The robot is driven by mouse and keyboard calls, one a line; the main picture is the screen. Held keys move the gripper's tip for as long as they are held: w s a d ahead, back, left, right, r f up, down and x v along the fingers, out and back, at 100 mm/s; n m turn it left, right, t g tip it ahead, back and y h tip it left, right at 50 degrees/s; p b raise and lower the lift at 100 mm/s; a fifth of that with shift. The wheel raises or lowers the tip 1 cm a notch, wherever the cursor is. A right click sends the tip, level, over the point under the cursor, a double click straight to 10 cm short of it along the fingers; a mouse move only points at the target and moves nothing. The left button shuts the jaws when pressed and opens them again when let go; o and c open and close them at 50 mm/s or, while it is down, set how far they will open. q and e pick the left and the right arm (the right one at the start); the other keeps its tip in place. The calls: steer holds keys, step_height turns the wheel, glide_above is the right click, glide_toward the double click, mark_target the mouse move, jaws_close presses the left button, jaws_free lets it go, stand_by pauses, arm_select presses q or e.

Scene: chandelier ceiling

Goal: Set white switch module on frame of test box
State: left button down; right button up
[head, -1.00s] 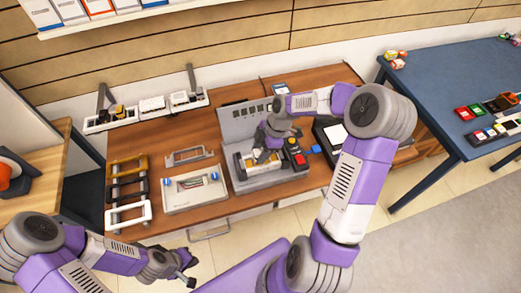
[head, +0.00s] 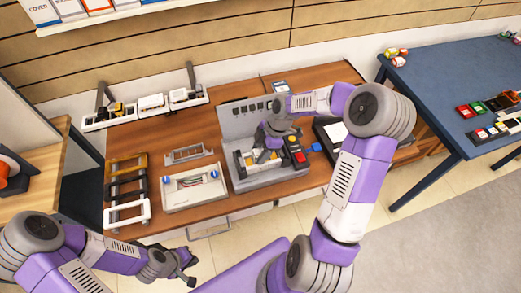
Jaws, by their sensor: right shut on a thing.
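The grey test box (head: 239,121) stands on the brown workbench, with an upright back panel and red and black buttons at its right. Its frame (head: 244,162), with pale and yellow parts, lies in the lower section. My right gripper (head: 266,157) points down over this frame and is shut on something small. That is most likely the white switch module, which the fingers and wrist largely hide. I cannot tell whether it touches the frame. My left gripper (head: 190,269) is in front of the bench, away from the box, and looks open and empty.
A pale tray (head: 194,197) with blue knobs and a rack of handles (head: 127,190) stand left of the box. A shelf of modules (head: 148,106) is behind. A black device with a white panel (head: 338,132) is at right. A blue table (head: 440,80) stands further right.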

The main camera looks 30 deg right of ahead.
steer(key=shift+f, duration=0.2)
stand_by(0.5)
steer(key=o, duration=1.1)
steer(key=shift+r, duration=0.1)
steer(key=shift+r+p, duration=2.4)
steer(key=shift+r, duration=0.6)
steer(key=shift+f, duration=0.1)
